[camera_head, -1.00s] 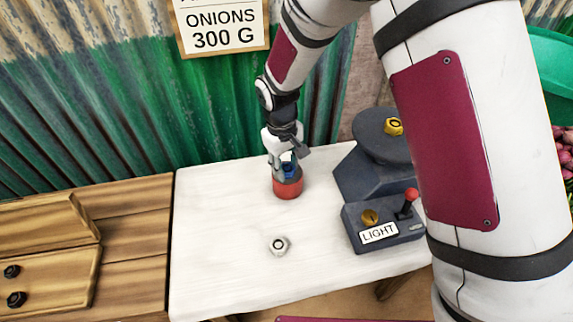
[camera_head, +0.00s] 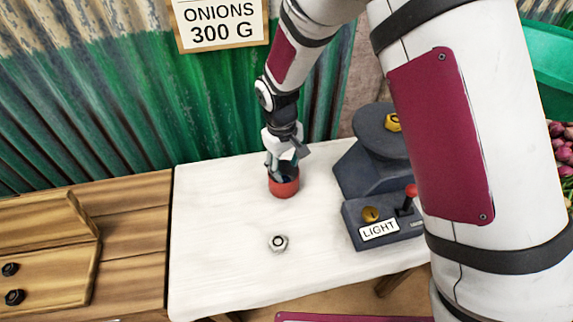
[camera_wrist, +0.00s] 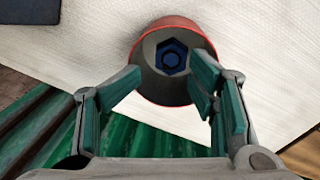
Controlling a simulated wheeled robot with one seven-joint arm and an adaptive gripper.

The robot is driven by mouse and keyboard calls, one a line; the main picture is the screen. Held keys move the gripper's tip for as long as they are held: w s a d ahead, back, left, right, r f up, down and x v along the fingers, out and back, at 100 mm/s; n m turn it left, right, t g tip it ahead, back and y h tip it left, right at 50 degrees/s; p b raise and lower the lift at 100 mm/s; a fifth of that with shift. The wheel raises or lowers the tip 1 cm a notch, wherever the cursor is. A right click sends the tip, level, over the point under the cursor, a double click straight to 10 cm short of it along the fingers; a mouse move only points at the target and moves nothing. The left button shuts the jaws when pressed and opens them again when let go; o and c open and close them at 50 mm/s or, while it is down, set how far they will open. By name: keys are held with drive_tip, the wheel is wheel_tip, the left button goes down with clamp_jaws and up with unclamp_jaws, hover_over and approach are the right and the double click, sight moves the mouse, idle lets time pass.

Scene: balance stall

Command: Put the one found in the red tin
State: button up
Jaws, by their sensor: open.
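The red tin (camera_head: 284,189) stands upright on the white table, and its rim also shows in the wrist view (camera_wrist: 160,98). A blue nut (camera_wrist: 172,57) lies inside the tin, on its pale floor. My gripper (camera_head: 283,166) is open at the tin's mouth. In the wrist view its fingers (camera_wrist: 169,68) are spread apart with the blue nut seen between them, clear of both. The right finger overlaps the tin's opening in that view; I cannot tell whether it touches the wall. In the head view the nut is hidden.
A pale grey nut (camera_head: 278,242) lies on the white table (camera_head: 215,250) in front of the tin. A dark balance (camera_head: 368,165) with a yellow nut (camera_head: 392,123) stands right, behind a LIGHT box (camera_head: 385,222) with a red-knobbed lever. Black nuts (camera_head: 14,297) sit on a wooden tray at left.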

wheel_tip(320, 180, up, 13)
drive_tip(key=p, duration=0.1)
drive_tip(key=shift+s+a+r, duration=0.15)
drive_tip(key=shift+s+a, duration=0.15)
drive_tip(key=shift+a, duration=0.15)
drive_tip(key=s+d+r+m+t, duration=0.1)
drive_tip(key=s+d+r+m, duration=0.1)
drive_tip(key=s+d+r, duration=0.45)
drive_tip(key=s+d+r+m, duration=0.2)
drive_tip(key=s+d+r, duration=0.2)
drive_tip(key=d+r, duration=0.4)
drive_tip(key=s+d+m, duration=0.1)
drive_tip(key=s+d, duration=0.2)
drive_tip(key=s, duration=0.3)
drive_tip(key=s+d+m, duration=0.1)
drive_tip(key=s+d, duration=0.2)
drive_tip(key=s, duration=0.3)
drive_tip(key=s+d+m+t, duration=0.1)
drive_tip(key=s+d+m, duration=0.1)
drive_tip(key=s, duration=0.4)
drive_tip(key=shift+d+y, duration=0.4)
drive_tip(key=shift+d, duration=0.05)
drive_tip(key=shift+r, duration=0.1)
